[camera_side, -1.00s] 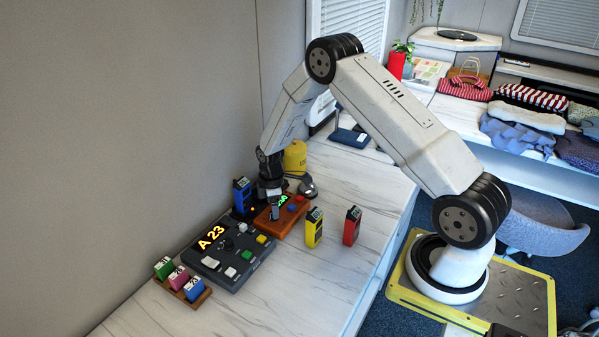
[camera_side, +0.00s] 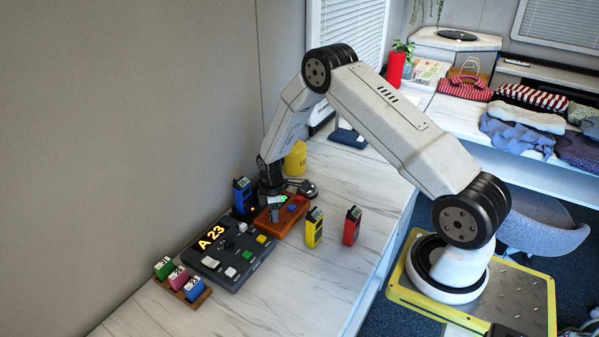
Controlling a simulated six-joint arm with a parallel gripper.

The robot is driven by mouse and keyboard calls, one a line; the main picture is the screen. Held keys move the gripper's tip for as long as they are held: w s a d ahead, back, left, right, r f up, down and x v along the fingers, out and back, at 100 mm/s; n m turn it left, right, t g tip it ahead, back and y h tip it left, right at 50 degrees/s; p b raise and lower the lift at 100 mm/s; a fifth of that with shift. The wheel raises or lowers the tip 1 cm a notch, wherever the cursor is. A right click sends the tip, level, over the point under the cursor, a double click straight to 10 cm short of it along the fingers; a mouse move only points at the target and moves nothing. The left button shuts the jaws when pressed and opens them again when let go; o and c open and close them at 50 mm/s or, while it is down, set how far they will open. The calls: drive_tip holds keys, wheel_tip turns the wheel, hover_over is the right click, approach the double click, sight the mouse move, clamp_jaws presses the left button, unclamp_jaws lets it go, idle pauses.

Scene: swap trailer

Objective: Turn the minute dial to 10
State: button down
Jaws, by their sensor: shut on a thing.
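My gripper (camera_side: 275,213) points down over the orange-brown timer box (camera_side: 291,217) on the white counter. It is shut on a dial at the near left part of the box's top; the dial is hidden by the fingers. The box has a green lit display (camera_side: 283,198), mostly covered by my wrist, so its digits cannot be read. A red button (camera_side: 299,198) and a blue button (camera_side: 292,208) show on the box's right side.
A dark panel reading "A 23" (camera_side: 211,237) adjoins the box at the front left. A blue radio (camera_side: 241,195) stands left of my gripper; yellow (camera_side: 314,228) and red (camera_side: 352,226) ones stand to the right. A yellow canister (camera_side: 296,158) is behind.

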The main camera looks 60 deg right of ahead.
drive_tip(key=shift+m, duration=0.4)
drive_tip(key=m, duration=1.3)
idle(0.5)
drive_tip(key=shift+c, duration=1.6)
unclamp_jaws()
drive_tip(key=shift+r, duration=0.1)
